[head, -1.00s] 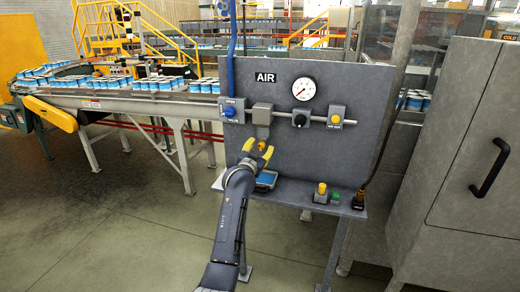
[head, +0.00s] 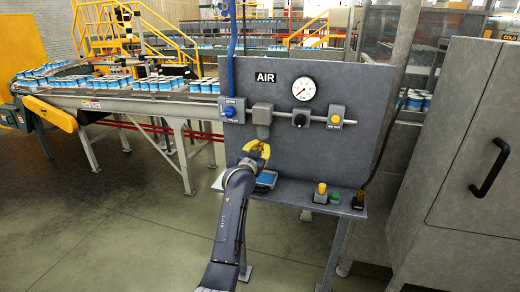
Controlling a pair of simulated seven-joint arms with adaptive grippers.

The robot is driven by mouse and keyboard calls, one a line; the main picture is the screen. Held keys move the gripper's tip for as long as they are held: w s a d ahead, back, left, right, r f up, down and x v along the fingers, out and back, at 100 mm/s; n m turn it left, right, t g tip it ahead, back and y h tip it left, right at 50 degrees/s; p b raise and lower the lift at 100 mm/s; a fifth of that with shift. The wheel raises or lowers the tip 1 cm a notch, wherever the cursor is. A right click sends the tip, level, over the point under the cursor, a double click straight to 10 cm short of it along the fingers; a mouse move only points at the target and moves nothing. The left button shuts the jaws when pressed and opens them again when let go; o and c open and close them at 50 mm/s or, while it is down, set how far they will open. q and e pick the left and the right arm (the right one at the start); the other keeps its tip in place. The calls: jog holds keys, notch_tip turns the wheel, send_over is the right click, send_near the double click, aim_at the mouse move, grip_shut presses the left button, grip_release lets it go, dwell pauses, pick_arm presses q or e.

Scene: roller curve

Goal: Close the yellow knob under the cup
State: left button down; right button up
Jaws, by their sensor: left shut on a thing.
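The grey air unit (head: 263,107) is mounted on the panel, with its cup (head: 263,131) hanging below it. The yellow knob sits under the cup and is mostly hidden by the fingers, which are yellow too. My left gripper (head: 263,147) reaches up from below and is shut on the knob, directly beneath the cup. My right gripper is not in view.
The grey panel (head: 345,150) carries a blue valve (head: 232,111), a gauge (head: 304,89), a black knob (head: 300,119) and a yellow button (head: 336,117). Below, the shelf holds a blue-topped item (head: 267,179) and another yellow button (head: 321,189).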

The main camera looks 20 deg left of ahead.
pick_arm(q)
jog(key=n, duration=0.5)
dwell(0.3)
jog(key=c, duration=1.1)
grip_release()
jog(key=s, duration=1.2)
jog(key=shift+a, duration=0.15)
